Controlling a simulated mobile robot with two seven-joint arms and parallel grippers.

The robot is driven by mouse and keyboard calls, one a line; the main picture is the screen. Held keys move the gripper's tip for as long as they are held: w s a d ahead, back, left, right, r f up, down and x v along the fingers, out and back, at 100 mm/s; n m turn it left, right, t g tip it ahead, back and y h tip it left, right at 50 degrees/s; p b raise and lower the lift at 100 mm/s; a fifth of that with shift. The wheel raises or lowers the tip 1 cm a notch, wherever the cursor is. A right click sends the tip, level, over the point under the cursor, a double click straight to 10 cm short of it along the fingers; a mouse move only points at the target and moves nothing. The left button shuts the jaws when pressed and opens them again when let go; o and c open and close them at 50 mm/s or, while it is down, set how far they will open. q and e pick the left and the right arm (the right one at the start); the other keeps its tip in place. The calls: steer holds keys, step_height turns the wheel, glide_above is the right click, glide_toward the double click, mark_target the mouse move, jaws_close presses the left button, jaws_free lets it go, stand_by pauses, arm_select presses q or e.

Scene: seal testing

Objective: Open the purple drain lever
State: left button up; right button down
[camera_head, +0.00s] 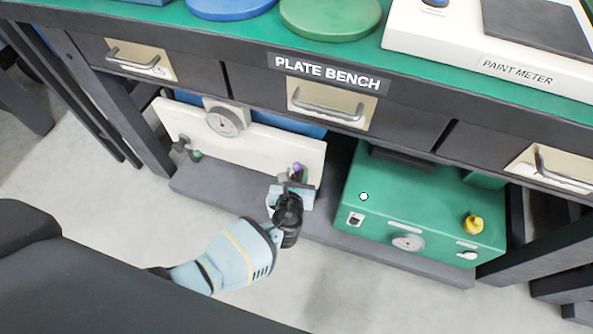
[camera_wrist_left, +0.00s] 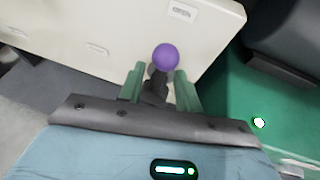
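The purple drain lever (camera_head: 297,167) is a small purple knob at the lower right of the white tank under the bench. In the left wrist view its round purple knob (camera_wrist_left: 166,57) sits on a dark stem. My left gripper (camera_head: 290,180) is at the lever, and its body hides part of it in the head view. In the left wrist view the two green fingers (camera_wrist_left: 159,85) stand apart on either side of the stem, with a gap visible on the right. The knob shows just beyond the fingertips. My right gripper is not in view.
The white tank (camera_head: 240,143) carries a round gauge and a small green-knobbed valve (camera_head: 196,154). A green machine (camera_head: 420,205) with a yellow knob stands close on the right. The plate bench (camera_head: 225,40) with handled drawers overhangs both. The floor in front is clear.

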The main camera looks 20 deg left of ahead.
arm_select(q)
steer(key=p+v, duration=0.2)
steer(key=v, duration=0.4)
steer(key=shift+s+r, duration=0.1)
stand_by(0.4)
